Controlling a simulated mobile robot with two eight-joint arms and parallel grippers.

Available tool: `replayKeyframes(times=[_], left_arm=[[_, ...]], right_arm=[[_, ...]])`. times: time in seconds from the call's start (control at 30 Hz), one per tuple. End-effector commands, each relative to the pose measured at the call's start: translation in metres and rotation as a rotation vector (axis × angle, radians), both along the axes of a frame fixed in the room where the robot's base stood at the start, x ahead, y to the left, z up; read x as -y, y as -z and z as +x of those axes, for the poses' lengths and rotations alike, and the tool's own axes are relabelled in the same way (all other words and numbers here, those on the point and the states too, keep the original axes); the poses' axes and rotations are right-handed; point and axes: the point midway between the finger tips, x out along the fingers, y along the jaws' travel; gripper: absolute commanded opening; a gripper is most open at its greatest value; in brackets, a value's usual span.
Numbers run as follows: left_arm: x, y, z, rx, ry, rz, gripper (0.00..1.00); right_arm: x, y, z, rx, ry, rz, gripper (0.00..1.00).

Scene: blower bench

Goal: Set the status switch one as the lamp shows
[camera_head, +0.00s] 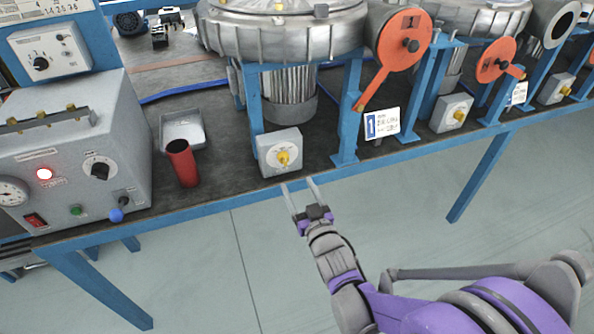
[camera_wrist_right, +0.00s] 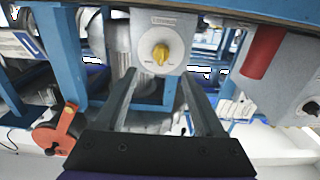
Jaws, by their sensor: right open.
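Status switch one, a grey box (camera_head: 270,142) with a yellow knob (camera_head: 284,158), stands at the bench's front edge beside the sign marked 1 (camera_head: 382,124). The knob's exact setting is too small to read. In the right wrist view the knob (camera_wrist_right: 160,53) sits on the box's pale face (camera_wrist_right: 160,22), beyond the fingers. My right gripper (camera_head: 299,187) is open and empty, just in front of and below the switch, apart from it. My left gripper is out of view.
The grey control box (camera_head: 135,140) carries a gauge, a black dial and buttons. A red cup (camera_head: 182,163) and a metal tray (camera_head: 165,118) stand between it and the switch. Blue stand legs (camera_head: 348,120) rise right of the switch. The floor in front is clear.

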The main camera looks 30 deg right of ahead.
Motion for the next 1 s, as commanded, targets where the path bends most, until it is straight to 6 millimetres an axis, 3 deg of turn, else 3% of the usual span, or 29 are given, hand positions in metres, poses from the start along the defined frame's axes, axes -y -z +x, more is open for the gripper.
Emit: replayKeyframes(times=[0.3,0.5,0.9,1.0], left_arm=[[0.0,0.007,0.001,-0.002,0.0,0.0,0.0],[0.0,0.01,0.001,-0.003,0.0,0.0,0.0],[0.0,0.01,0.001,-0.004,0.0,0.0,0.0],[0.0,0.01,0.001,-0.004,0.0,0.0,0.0]], right_arm=[[0.014,0.0,0.059,-0.003,0.0,0.0,0.71],[0.02,0.0,0.085,-0.003,-0.001,0.0,0.71],[0.022,-0.001,0.094,-0.004,0.0,0.0,0.71],[0.022,-0.001,0.094,-0.004,0.0,0.0,0.56]])
